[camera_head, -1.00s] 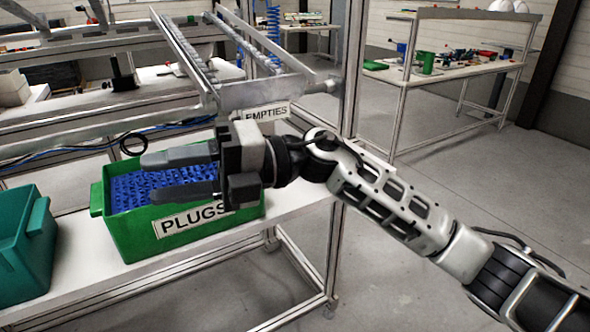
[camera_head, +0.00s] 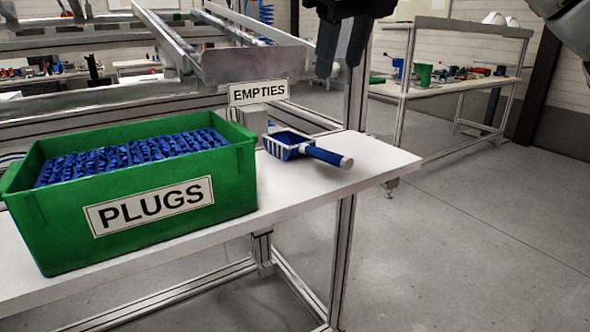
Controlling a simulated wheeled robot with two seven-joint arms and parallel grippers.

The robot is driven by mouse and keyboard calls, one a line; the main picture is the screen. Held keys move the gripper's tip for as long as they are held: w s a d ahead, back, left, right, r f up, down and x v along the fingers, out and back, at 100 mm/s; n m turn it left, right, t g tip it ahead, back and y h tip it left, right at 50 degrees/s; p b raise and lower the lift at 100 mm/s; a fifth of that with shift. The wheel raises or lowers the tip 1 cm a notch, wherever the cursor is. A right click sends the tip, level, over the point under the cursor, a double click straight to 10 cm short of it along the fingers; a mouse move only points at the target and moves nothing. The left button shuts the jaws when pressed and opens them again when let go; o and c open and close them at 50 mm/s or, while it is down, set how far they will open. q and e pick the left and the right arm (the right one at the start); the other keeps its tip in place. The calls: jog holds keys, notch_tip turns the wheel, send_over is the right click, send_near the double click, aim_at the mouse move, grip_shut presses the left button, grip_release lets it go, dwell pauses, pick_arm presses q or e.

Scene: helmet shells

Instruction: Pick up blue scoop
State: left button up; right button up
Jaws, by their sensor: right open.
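The blue scoop (camera_head: 288,145) lies on the white shelf (camera_head: 372,160), just right of the green bin. Its blue handle with a pale end points right, toward the shelf's right end. My right gripper (camera_head: 339,72) shows at the top of the head view, with its two dark fingers pointing down and apart. It is open and empty, above and to the right of the scoop. My left gripper is not in view.
The green bin labelled PLUGS (camera_head: 225,190) holds many blue plugs and stands left of the scoop. An EMPTIES sign (camera_head: 259,91) hangs on the rack behind. An upright metal post stands behind the shelf near my right gripper. The shelf's right end is clear.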

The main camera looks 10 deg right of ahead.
jog(key=f, duration=0.1)
jog(key=b, duration=0.2)
send_over(317, 148)
jog(key=s, duration=0.2)
jog(key=f, duration=0.9)
jog(key=shift+s+d+f, duration=0.15)
jog(key=shift+d+f, duration=0.05)
jog(key=shift+d, duration=0.1)
jog(key=shift+a+x, duration=0.15)
jog(key=shift+x, duration=1.2)
jog(key=shift+a+x, duration=0.1)
jog(key=shift+x, duration=1.2)
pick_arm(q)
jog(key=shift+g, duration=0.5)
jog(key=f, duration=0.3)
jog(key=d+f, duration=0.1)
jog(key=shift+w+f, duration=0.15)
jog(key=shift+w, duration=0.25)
pick_arm(e)
jog(key=shift+s, duration=0.15)
grip_shut()
